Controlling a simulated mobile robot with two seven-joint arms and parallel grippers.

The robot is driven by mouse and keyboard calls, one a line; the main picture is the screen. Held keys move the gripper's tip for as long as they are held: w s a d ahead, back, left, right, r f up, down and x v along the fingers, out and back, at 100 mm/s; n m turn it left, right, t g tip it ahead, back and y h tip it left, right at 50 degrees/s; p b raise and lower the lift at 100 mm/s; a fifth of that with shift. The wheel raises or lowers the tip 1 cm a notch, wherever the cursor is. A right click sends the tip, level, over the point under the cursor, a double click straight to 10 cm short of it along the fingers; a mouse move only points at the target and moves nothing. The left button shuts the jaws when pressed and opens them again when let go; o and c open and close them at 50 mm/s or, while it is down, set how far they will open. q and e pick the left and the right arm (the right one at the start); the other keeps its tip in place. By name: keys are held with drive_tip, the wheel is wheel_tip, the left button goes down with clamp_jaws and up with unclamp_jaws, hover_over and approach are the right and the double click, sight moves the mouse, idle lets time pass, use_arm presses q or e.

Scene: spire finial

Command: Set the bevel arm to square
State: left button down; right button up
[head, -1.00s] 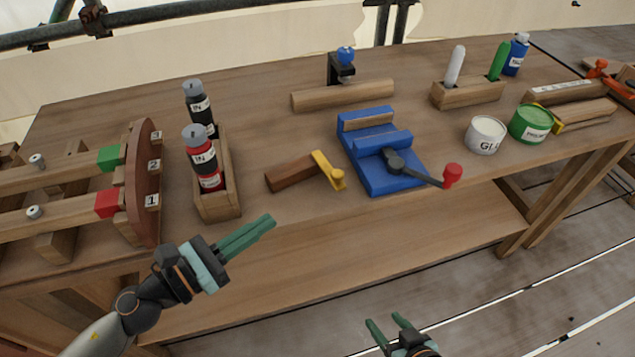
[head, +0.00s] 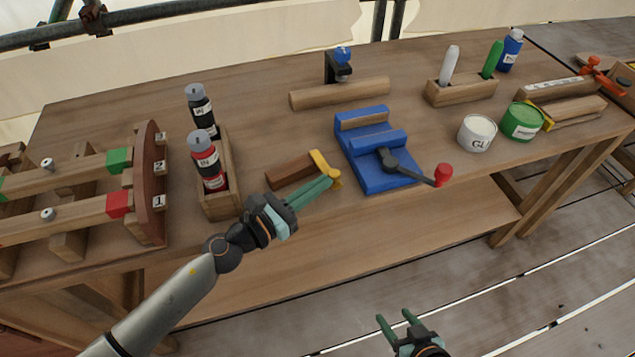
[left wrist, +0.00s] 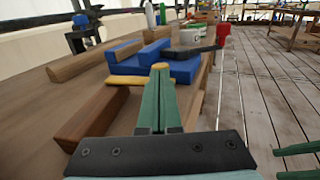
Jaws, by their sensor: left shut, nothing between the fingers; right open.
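The bevel lies on the bench near its front edge. Its brown wooden stock (head: 288,172) points left, and its short yellow arm (head: 321,161) is at the right end, angled to the stock. In the left wrist view the stock (left wrist: 92,118) is left of the fingers and the yellow arm (left wrist: 124,81) crosses toward their tips. My left gripper (head: 329,182) is shut and empty, its tips at the free end of the yellow arm; I cannot tell whether they touch it. My right gripper (head: 393,317) is open and empty, low in front of the bench.
A blue vise (head: 375,175) with a red-knobbed handle (head: 443,174) stands just right of the bevel. A wooden box (head: 221,198) with bottles is to its left. A round wooden bar (head: 340,93) lies behind. Cans (head: 477,133) stand farther right.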

use_arm(q)
drive_tip(key=shift+w+d, duration=0.2)
drive_tip(key=shift+d, duration=0.3)
drive_tip(key=shift+w+d, duration=0.15)
drive_tip(key=shift+d, duration=0.3)
use_arm(e)
drive_tip(key=shift+w+a+r, duration=0.15)
use_arm(q)
drive_tip(key=shift+a+f, duration=0.1)
drive_tip(key=shift+a, duration=0.1)
